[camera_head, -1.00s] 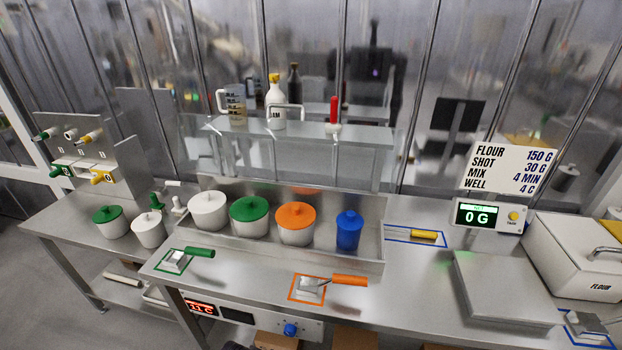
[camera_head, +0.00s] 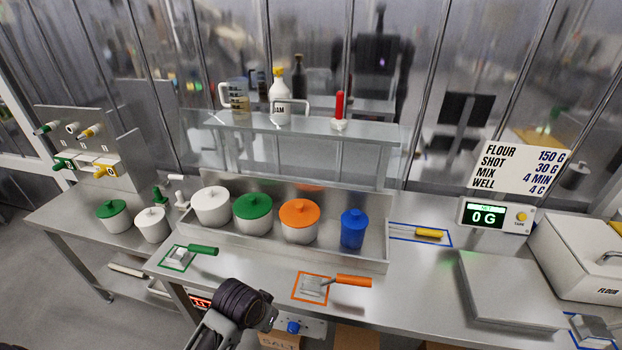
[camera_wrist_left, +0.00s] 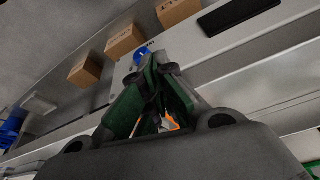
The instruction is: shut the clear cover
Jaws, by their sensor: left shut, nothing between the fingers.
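A clear upright panel (camera_head: 290,155), which looks like the clear cover, stands behind the row of lidded pots in the head view. Its edges are faint against the shelf and the glass behind. My left arm (camera_head: 240,302) rises at the bottom middle of the head view, in front of the bench's front edge and well apart from the panel. Its fingertips are not clear there. In the left wrist view my left gripper (camera_wrist_left: 153,75) is shut and empty, its fingers together. The cover cannot be made out in that view. My right gripper is not in view.
A steel tray (camera_head: 375,258) holds white, green, orange and blue pots. Scoops with green (camera_head: 203,249) and orange (camera_head: 353,281) handles lie in front. A shelf (camera_head: 360,132) carries bottles and a jug. A scale display (camera_head: 487,216) and flour bin (camera_head: 575,258) stand right.

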